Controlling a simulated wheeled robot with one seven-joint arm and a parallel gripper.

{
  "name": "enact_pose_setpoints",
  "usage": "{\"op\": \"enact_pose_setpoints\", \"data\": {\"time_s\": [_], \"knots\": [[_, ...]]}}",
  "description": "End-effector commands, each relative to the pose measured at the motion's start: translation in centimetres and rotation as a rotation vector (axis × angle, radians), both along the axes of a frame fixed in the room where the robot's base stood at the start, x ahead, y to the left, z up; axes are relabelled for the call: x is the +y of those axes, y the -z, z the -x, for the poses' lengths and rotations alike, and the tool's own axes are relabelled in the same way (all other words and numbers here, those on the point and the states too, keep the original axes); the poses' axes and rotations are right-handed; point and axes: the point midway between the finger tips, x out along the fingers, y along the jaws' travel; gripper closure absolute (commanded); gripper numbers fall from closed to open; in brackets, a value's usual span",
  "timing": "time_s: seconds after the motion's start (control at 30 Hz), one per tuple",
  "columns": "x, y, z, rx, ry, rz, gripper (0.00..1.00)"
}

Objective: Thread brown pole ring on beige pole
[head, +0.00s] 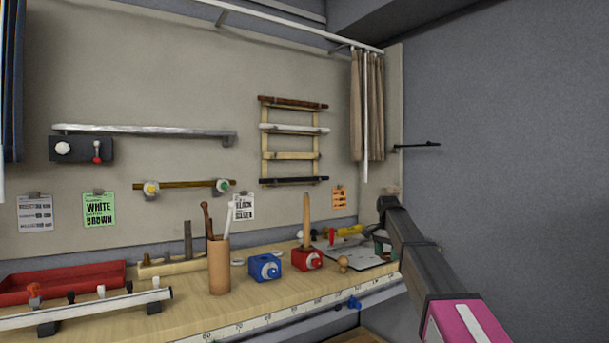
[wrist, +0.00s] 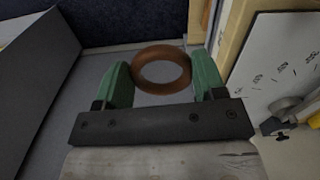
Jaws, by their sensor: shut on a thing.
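In the wrist view, my gripper (wrist: 162,72) has its two green fingers closed on a brown ring (wrist: 163,89). The ring sits between the fingertips with its hole facing the camera, and nothing shows through it but grey. In the head view my dark arm reaches in from the lower right to the table's right end; the ring cannot be made out there. A beige pole (head: 290,156) lies level in the wall rack, between a white pole (head: 294,129) and a dark one (head: 294,181). It is left of my arm and well apart from the ring.
A brown pole (head: 292,103) tops the rack. On the table stand a cup of sticks (head: 219,270), a blue block (head: 264,268), a red block (head: 307,260) with an upright wooden stick, and a red tray (head: 65,287). A tan curtain (head: 367,105) hangs right of the rack.

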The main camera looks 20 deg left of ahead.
Motion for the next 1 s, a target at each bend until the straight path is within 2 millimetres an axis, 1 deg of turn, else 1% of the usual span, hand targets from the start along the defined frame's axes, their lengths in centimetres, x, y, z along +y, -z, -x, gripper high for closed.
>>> {"op": "enact_pose_setpoints", "data": {"time_s": [0.03,0.17,0.2,0.27,0.3,0.47,0.5,0.7,0.8,0.9,1.0], "knots": [[2.3,-1.8,-2.0,-0.002,0.035,-0.001,0.58],[7.2,-5.6,-4.5,-0.002,0.145,-0.001,0.58],[8.7,-6.8,-5.2,-0.002,0.180,-0.001,0.58],[11.0,-8.7,-6.1,-0.002,0.229,-0.001,0.58],[12.5,-9.8,-6.7,-0.002,0.263,-0.001,0.58],[18.7,-14.8,-8.5,-0.002,0.392,-0.002,0.58],[20.2,-16.1,-9.0,-0.002,0.425,-0.002,0.58],[27.6,-22.4,-10.2,-0.001,0.578,-0.003,0.58],[30.6,-24.9,-10.3,0.000,0.641,-0.002,0.58],[32.7,-26.7,-10.3,-0.001,0.688,-0.002,0.58],[33.9,-27.9,-10.2,0.000,0.719,-0.002,0.58]]}}
